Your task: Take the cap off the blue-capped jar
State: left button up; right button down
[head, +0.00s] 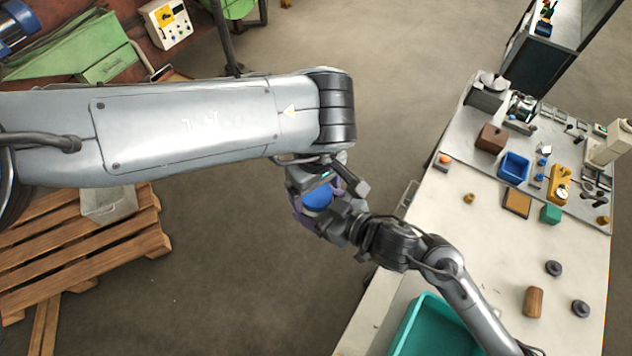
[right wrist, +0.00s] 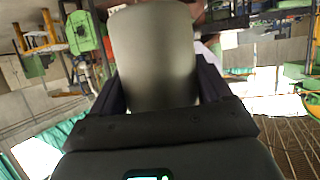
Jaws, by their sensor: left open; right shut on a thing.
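The jar's blue cap (head: 318,197) shows between my two grippers in the head view, held up over the floor left of the bench. My right gripper (head: 325,212) is shut on the jar. The jar's grey body (right wrist: 153,55) fills the space between the dark fingers in the right wrist view. My left gripper (head: 328,184) is open close to the blue cap, and its wrist hides part of the jar. I cannot tell whether its fingers touch the cap.
The pale workbench (head: 470,225) stands to the right, with a teal bin (head: 432,325), a blue tray (head: 514,167) and several small parts on it. A wooden pallet (head: 100,235) with a grey container (head: 108,203) lies at left. The floor between is clear.

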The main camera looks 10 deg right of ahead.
pick_arm(q)
jog(key=c, duration=1.1)
jog(key=n, duration=1)
jog(key=o, duration=1.2)
